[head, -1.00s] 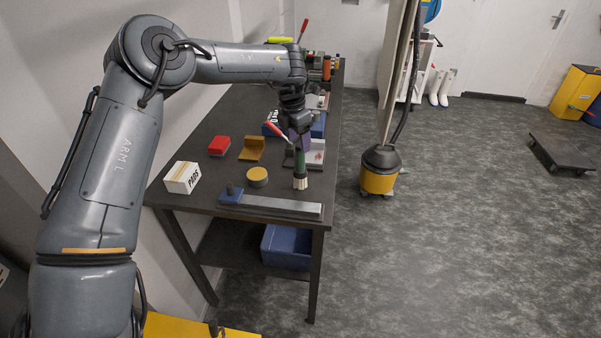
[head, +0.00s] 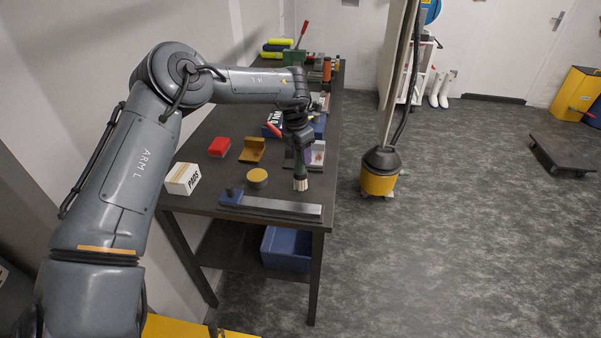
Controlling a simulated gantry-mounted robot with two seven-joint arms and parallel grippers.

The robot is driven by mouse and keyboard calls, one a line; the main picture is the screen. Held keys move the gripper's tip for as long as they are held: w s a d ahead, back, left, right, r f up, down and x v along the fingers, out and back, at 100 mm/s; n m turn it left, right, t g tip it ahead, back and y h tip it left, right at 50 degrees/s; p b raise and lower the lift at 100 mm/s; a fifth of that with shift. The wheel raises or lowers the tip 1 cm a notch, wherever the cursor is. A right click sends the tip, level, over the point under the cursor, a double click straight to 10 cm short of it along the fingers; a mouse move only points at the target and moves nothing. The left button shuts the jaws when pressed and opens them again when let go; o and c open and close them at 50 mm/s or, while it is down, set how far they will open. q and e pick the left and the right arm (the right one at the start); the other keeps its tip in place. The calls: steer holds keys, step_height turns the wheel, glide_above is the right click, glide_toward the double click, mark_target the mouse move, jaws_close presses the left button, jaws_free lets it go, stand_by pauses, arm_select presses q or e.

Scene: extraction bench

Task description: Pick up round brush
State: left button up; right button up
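The round brush (head: 300,172), with a dark green handle and pale bristles, is upright, bristles down, near the bench's right edge. My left gripper (head: 301,153) points down at the top of the brush handle and overlaps it in the head view. The fingers are small and dark, so I cannot tell whether they are open or closed on the handle. The upper end of the brush is hidden by the gripper. I cannot tell whether the bristles touch the bench. My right gripper is not in view.
On the dark bench (head: 215,206) are a steel straightedge with a blue block (head: 280,207), a yellow round tin (head: 257,178), a pads box (head: 182,179), a red block (head: 219,146) and a tan angled piece (head: 252,150). A grey tray (head: 318,154) lies behind the brush.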

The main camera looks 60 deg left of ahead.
arm_select(q)
steer(key=c, duration=0.8)
steer(key=shift+r, duration=0.2)
